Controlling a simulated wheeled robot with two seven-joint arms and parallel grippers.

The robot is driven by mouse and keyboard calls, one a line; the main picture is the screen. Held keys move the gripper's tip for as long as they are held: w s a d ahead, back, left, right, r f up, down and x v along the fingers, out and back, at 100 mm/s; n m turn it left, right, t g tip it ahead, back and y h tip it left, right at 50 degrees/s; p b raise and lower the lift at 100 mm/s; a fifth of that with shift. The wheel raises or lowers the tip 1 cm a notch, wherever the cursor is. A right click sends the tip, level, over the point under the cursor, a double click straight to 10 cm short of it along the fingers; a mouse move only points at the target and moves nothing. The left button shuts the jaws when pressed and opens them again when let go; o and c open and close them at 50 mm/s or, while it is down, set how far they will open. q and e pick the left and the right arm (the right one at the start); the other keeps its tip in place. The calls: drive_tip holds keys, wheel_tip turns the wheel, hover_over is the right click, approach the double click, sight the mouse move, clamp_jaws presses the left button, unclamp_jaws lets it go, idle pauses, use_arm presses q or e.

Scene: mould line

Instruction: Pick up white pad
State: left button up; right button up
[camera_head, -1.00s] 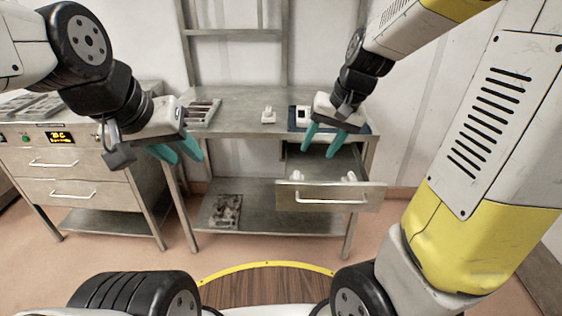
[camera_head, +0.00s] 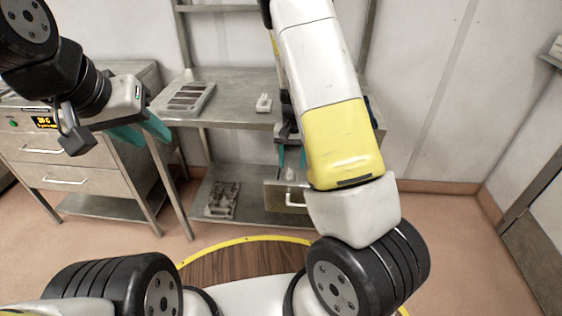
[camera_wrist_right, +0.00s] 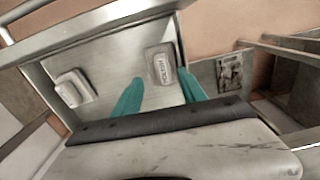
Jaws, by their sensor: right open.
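In the right wrist view, two pale pad-like blocks lie in the open drawer (camera_wrist_right: 118,62). I cannot tell which is the white pad. My right gripper (camera_wrist_right: 161,80) is open and empty over the drawer; in the head view (camera_head: 291,162) my arm partly hides it. My left gripper (camera_head: 148,138) is open and empty, left of the table. A small white item (camera_head: 264,103) sits on the tabletop.
The steel table (camera_head: 235,108) carries a slotted tray (camera_head: 187,98) at its left. The drawer front (camera_head: 287,196) juts out below the tabletop. A dark mould-like plate (camera_head: 222,199) lies on the lower shelf. A cabinet with a display (camera_head: 70,165) stands left.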

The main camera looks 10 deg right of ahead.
sight(290, 172)
drive_tip(key=f, duration=0.4)
drive_tip(key=shift+w+a+f, duration=0.2)
drive_tip(key=shift+a+f, duration=0.05)
drive_tip(key=shift+c, duration=0.2)
clamp_jaws()
